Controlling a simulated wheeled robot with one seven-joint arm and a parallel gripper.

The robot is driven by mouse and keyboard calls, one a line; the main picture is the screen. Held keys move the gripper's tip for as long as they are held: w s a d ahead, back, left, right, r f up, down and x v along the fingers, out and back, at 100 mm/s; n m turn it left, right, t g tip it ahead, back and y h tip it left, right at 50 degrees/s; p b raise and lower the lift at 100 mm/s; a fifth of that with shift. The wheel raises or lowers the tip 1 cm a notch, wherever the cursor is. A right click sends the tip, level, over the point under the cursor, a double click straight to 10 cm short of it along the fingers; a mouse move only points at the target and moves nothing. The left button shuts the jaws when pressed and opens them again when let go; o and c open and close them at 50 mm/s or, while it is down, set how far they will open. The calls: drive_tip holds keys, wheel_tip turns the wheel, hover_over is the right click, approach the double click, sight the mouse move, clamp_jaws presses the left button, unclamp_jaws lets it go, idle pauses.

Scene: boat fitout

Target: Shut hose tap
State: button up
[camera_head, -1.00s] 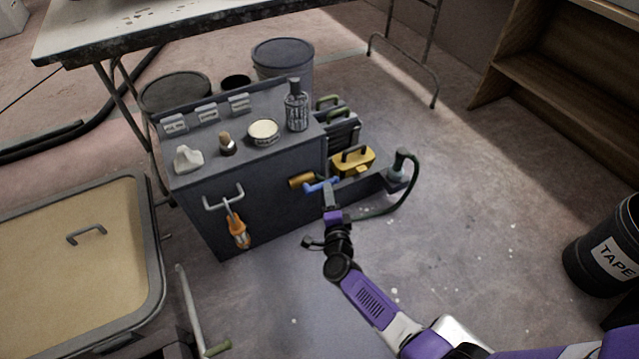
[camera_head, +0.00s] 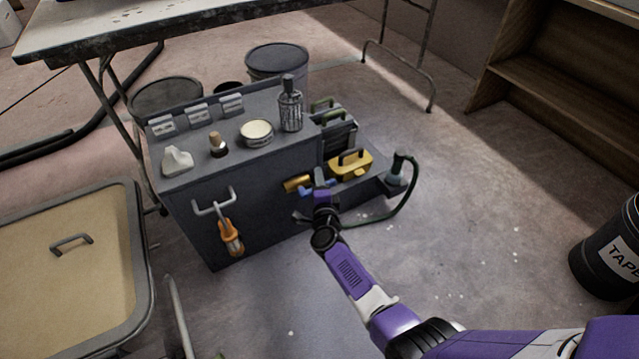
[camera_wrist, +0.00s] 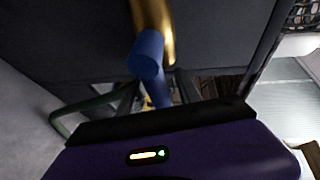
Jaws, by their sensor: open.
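The hose tap has a brass body (camera_head: 297,184) on the right part of the dark cabinet's front and a blue handle (camera_head: 322,188). In the wrist view the brass body (camera_wrist: 153,22) comes from the top and the blue handle (camera_wrist: 147,58) lies below it, running down behind my gripper's dark edge. My gripper (camera_head: 318,193) is open and is right at the tap's handle. Its fingers are mostly hidden, and I cannot tell whether they touch the handle. A green hose (camera_head: 408,200) curves from a grey fitting at the right; it also shows in the wrist view (camera_wrist: 78,108).
The dark cabinet (camera_head: 260,218) carries a bottle (camera_head: 290,108), a tin (camera_head: 256,131) and small items. An orange-handled tool (camera_head: 230,237) hangs from its front handle.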

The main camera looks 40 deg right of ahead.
clamp_jaws()
idle(1.4)
